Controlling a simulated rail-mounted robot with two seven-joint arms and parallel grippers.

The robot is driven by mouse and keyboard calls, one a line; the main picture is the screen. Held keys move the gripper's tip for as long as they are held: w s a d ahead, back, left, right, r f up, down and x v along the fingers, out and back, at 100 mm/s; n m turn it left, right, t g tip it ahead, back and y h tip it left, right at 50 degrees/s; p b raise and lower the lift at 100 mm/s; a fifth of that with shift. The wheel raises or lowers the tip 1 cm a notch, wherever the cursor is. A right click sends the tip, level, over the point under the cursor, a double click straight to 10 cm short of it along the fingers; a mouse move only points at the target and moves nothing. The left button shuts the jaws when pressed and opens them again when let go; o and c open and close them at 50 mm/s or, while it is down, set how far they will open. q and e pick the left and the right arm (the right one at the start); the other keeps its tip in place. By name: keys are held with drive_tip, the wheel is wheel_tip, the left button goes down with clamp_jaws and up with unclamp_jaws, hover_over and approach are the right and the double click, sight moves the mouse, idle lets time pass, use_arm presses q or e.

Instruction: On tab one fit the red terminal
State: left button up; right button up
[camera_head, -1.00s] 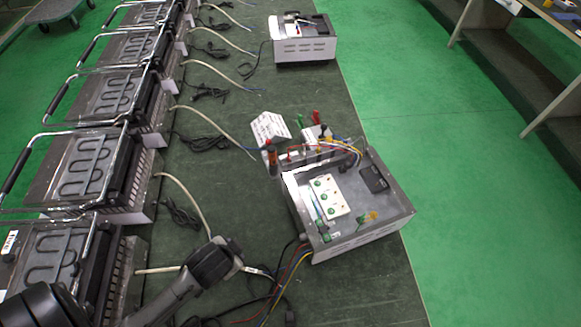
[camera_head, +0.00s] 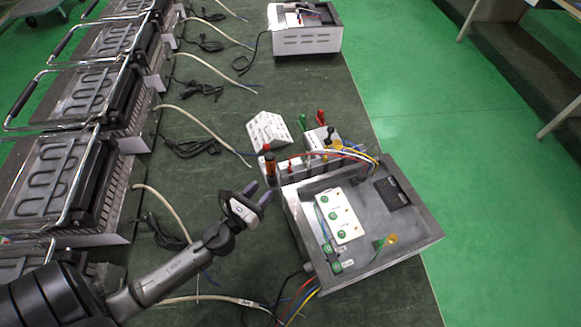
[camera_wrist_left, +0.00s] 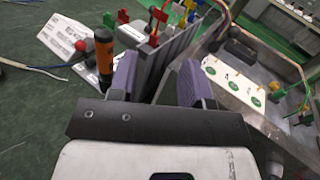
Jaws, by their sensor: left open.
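My left gripper (camera_head: 258,193) is open and empty in the head view. It hangs left of the open metal box, near the end of a grey slotted rack (camera_head: 275,178). A small red terminal (camera_head: 290,164) shows at the rack's top; a red piece also shows on the rack in the wrist view (camera_wrist_left: 157,22). The rack's end lies beyond and between the open fingers (camera_wrist_left: 158,80), apart from them as far as I can tell. The box holds a white block (camera_head: 342,218) with green round marks. I cannot tell which part is tab one. My right gripper is not in view.
An orange-and-black screwdriver (camera_head: 270,168) stands close to the gripper, also in the wrist view (camera_wrist_left: 104,55). A white card (camera_head: 268,130), green clip (camera_head: 302,121) and red clip (camera_head: 321,117) are behind. Wires arch over the rack. Several heaters (camera_head: 50,175) line the left.

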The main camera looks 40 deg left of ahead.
sight(289, 159)
use_arm(q)
drive_tip(key=shift+m, duration=0.5)
drive_tip(key=w, duration=0.6)
drive_tip(key=w+a, duration=0.1)
drive_tip(key=w, duration=0.2)
drive_tip(key=shift+r+p, duration=0.1)
drive_tip(key=shift+p, duration=0.2)
drive_tip(key=shift+w+r, duration=0.1)
drive_tip(key=shift+w, duration=2.45)
drive_tip(key=shift+c, duration=0.3)
clamp_jaws()
